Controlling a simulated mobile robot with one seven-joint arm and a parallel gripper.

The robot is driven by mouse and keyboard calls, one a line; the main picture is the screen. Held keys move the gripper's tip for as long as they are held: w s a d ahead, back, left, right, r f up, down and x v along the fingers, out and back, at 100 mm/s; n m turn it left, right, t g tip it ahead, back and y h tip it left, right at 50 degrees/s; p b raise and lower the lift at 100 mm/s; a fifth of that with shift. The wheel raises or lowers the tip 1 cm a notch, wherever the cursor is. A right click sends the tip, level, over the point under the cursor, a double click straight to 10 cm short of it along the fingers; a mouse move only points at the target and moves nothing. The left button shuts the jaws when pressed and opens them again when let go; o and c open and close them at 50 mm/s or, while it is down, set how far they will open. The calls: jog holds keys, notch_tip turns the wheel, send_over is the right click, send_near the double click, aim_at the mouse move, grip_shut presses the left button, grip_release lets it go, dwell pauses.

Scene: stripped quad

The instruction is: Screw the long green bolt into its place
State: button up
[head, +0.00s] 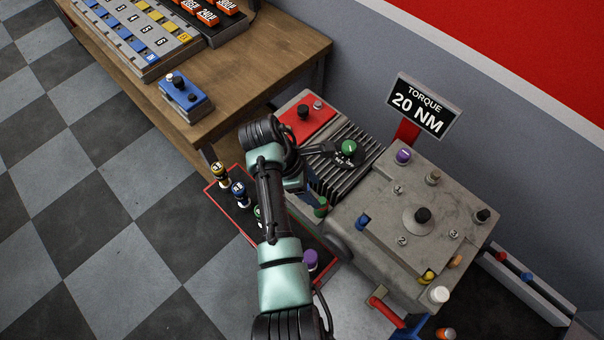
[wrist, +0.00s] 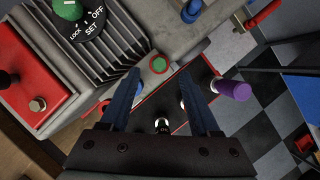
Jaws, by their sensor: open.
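My gripper (wrist: 165,90) is open in the wrist view, its two dark fingers spread with nothing held between them. A dark-topped bolt with a pale ring (wrist: 162,125) stands beyond and between the fingers; its colour is unclear. In the head view, a green bolt (head: 258,212) stands in the red-edged tray (head: 221,205), partly hidden by my arm. A separate green round piece (head: 320,207) sits at the side of the grey machine (head: 360,225); it also shows in the wrist view (wrist: 160,65). I cannot tell whether it is a bolt or a socket.
Yellow (head: 218,170), blue (head: 239,190) and purple (head: 310,260) bolts stand along the tray. A green dial (head: 348,148) and red block (head: 305,118) adjoin the finned housing. A torque sign (head: 420,104) reads 20 NM. A wooden bench (head: 235,75) is behind.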

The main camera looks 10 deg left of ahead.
jog(key=b+v, duration=0.1)
jog(key=v, duration=0.6)
jog(key=shift+r, duration=0.25)
jog(key=shift+a, duration=0.1)
jog(key=w+a+r+m+t+y+b, duration=0.25)
jog(key=w+r+m+t, duration=0.3)
jog(key=w+r, duration=0.45)
notch_tip(320, 180, up, 18)
jog(key=w+d+m+t+y, duration=0.25)
jog(key=m+t, duration=0.25)
jog(key=t, duration=0.4)
jog(key=s+d+r+m+t, duration=0.1)
jog(key=s+r+m+t, duration=0.2)
jog(key=s+r, duration=0.3)
jog(key=s+d+r+m+t+b, duration=0.1)
jog(key=s+r+t, duration=0.4)
jog(key=r, duration=0.7)
jog(key=s+d+r+m+t+b, duration=0.1)
jog(key=s+d+r+m+t, duration=0.2)
jog(key=s+r, duration=0.5)
notch_tip(320, 180, up, 2)
jog(key=shift+d+r+m+t, duration=0.1)
jog(key=shift+d+m+t, duration=0.15)
jog(key=shift+m+t, duration=0.6)
